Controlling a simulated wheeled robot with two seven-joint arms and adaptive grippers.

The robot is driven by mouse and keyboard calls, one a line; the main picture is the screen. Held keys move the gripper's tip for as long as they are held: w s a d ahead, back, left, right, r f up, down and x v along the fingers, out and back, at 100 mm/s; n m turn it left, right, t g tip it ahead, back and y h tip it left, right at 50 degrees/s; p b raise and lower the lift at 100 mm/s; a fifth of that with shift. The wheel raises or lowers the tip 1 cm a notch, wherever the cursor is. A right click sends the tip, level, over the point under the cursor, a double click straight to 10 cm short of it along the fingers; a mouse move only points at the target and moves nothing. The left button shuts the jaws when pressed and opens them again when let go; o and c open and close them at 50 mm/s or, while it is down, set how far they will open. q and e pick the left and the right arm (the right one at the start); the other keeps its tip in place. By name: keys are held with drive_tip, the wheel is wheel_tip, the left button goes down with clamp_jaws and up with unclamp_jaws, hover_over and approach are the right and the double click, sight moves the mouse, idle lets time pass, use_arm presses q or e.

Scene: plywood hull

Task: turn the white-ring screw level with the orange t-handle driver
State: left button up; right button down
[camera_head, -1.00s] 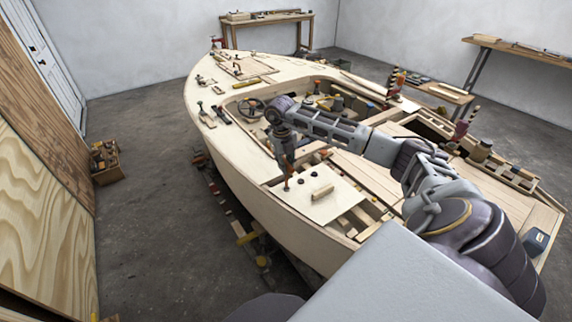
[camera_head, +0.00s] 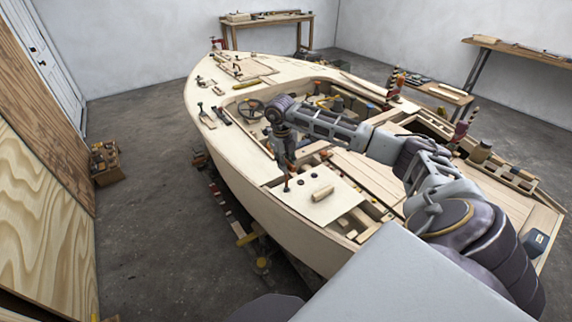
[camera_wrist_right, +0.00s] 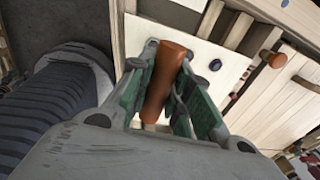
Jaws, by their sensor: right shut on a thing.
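The orange t-handle driver is held in my right gripper (camera_head: 287,168). In the right wrist view its orange handle (camera_wrist_right: 163,85) lies between the two green-lined fingers of my right gripper (camera_wrist_right: 166,80), which are shut on it. In the head view the driver is small and partly hidden by the gripper, over the left part of a pale panel (camera_head: 325,210). The same panel shows in the wrist view (camera_wrist_right: 203,48). I cannot make out the white-ring screw or whether the driver's tip touches it. My left gripper is not in view.
A wooden block (camera_head: 322,194) and dark knobs (camera_head: 301,182) sit on the panel near the driver. A dark knob shows in the wrist view (camera_wrist_right: 214,65). Open slots between planks lie right of the panel.

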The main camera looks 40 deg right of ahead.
drive_tip(key=shift+n, duration=1.3)
drive_tip(key=shift+n+b, duration=0.4)
drive_tip(key=shift+n, duration=0.2)
drive_tip(key=shift+n+t, duration=0.3)
drive_tip(key=shift+n, duration=1.1)
drive_tip(key=shift+a+n+b, duration=0.1)
drive_tip(key=shift+n+b, duration=0.2)
drive_tip(key=shift+b, duration=0.05)
drive_tip(key=shift+n, duration=1.1)
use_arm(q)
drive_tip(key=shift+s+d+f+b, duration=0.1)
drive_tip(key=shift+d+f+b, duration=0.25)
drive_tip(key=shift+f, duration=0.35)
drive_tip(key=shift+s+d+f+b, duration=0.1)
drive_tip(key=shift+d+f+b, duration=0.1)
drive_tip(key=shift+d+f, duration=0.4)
use_arm(e)
drive_tip(key=shift+s+n+y, duration=0.1)
drive_tip(key=shift+n+y, duration=0.2)
drive_tip(key=shift+n, duration=1.6)
